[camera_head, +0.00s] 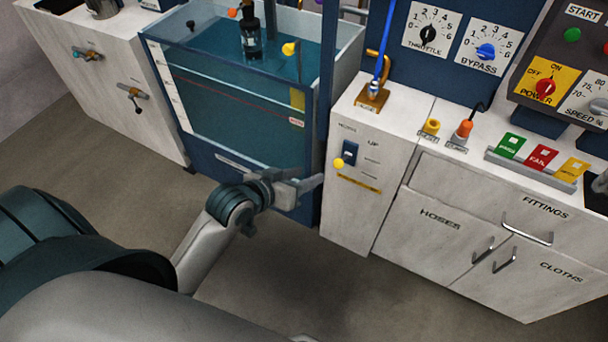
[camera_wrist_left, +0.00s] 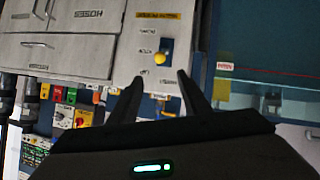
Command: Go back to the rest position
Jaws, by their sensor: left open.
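My left gripper (camera_head: 316,183) reaches in from the left in the head view, in front of the tank's right edge and the white panel's lower left. In the left wrist view my left gripper (camera_wrist_left: 159,77) has its two dark fingers apart with nothing between them. The yellow knob (camera_head: 338,163) on the white panel (camera_head: 350,215) is close by, up and right of the fingertips. The knob also shows in the left wrist view (camera_wrist_left: 158,58), apart from both fingers. My right gripper is not in view.
White cabinets marked HOSES and FITTINGS (camera_head: 440,222) stand to the right, with handles sticking out. The floor (camera_head: 390,300) in front is clear.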

